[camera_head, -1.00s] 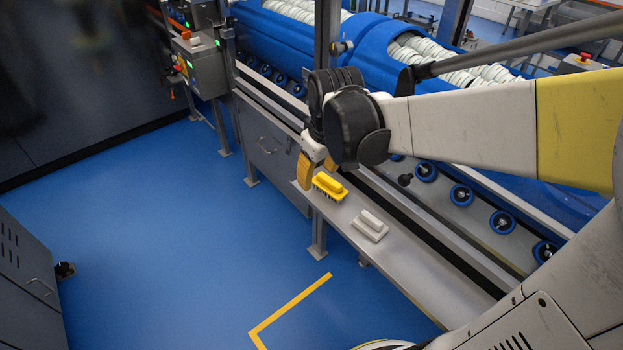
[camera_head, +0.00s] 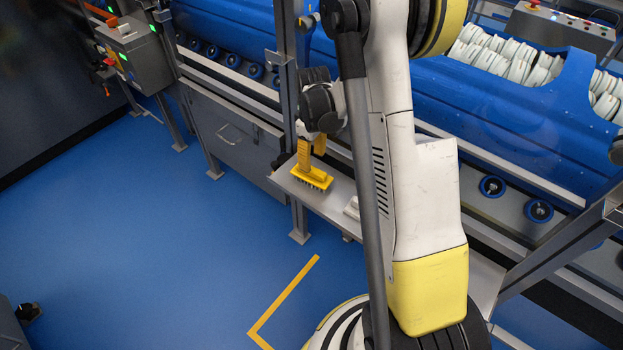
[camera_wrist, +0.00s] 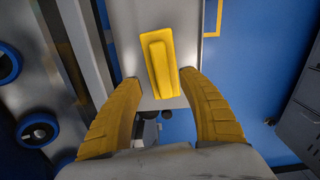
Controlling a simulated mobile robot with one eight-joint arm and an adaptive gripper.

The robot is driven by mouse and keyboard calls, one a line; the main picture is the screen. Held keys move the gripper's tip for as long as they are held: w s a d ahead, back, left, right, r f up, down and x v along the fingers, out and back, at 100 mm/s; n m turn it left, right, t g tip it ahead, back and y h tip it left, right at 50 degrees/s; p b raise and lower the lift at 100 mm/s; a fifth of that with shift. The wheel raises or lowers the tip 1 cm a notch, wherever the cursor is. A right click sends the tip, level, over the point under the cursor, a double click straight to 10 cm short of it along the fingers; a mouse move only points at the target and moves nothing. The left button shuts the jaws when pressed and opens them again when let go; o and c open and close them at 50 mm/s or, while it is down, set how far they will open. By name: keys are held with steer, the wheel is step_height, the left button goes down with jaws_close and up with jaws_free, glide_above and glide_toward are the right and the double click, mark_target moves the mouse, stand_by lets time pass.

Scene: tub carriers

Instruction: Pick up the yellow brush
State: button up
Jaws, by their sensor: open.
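The yellow brush (camera_head: 312,178) lies bristles down near the left end of the narrow grey shelf (camera_head: 340,209), its raised handle facing up. In the wrist view the yellow brush (camera_wrist: 158,62) shows from above, its near end between the tips of my gripper (camera_wrist: 156,80). The two yellow fingers are spread, with a gap on either side of the brush. In the head view my gripper (camera_head: 312,158) is directly over the brush, and its fingers hide part of the handle. I cannot tell whether a finger touches it.
A pale block-like brush (camera_head: 352,208) is on the shelf to the right, mostly hidden by my arm. A grey upright post (camera_head: 288,90) and the blue machine (camera_head: 240,25) stand behind the shelf. Open blue floor (camera_head: 120,240) lies in front.

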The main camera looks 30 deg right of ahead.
mark_target(312, 169)
steer(key=f+b, duration=0.3)
steer(key=f, duration=0.2)
steer(key=shift+a+f, duration=0.1)
steer(key=shift+a, duration=0.1)
jaws_close()
